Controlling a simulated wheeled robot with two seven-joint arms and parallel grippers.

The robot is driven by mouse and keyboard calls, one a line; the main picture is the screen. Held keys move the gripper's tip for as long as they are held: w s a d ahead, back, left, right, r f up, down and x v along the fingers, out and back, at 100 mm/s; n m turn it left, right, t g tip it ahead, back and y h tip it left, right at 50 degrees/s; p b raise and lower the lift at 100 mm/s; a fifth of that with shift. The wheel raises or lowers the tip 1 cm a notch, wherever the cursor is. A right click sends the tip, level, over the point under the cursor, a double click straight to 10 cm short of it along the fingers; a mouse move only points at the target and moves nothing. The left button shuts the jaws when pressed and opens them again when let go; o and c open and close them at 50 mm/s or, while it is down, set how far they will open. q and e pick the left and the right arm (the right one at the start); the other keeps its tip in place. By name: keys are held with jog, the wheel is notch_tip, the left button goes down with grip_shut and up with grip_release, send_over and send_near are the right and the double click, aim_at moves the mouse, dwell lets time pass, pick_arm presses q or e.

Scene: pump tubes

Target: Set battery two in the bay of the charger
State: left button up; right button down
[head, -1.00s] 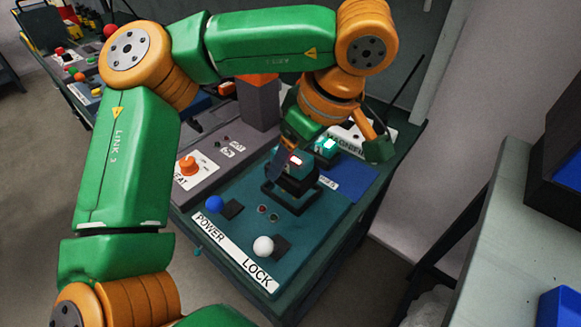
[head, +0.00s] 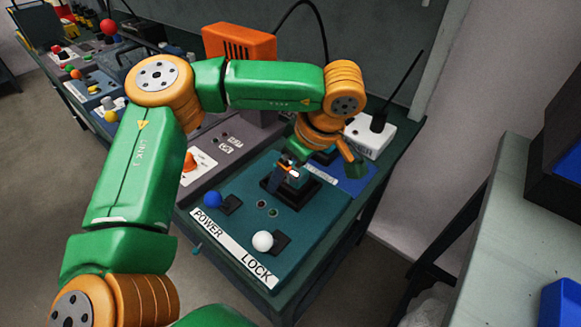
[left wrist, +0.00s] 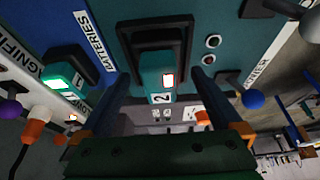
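Battery two, a teal block with a red light and a "2" label, shows in the left wrist view (left wrist: 152,78) and partly in the head view (head: 293,173). It stands at the charger's dark square bay (head: 305,194), which also shows in the left wrist view (left wrist: 180,30); how deep it sits cannot be told. My left gripper (head: 287,174) is low over the bay. In the left wrist view its fingers (left wrist: 158,82) are spread on both sides of the battery, with gaps visible. Another teal battery with a green light (left wrist: 65,68) stands on the blue area. My right gripper is out of view.
The charger panel has a blue POWER knob (head: 212,200), a white LOCK knob (head: 263,241) and two small indicators in front of the bay. A white box (head: 372,138) with a black antenna stands behind.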

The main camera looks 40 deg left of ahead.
pick_arm(q)
jog(key=p+v, duration=0.2)
jog(key=v, duration=1)
jog(key=shift+r+p, duration=0.2)
jog(key=shift+p, duration=0.1)
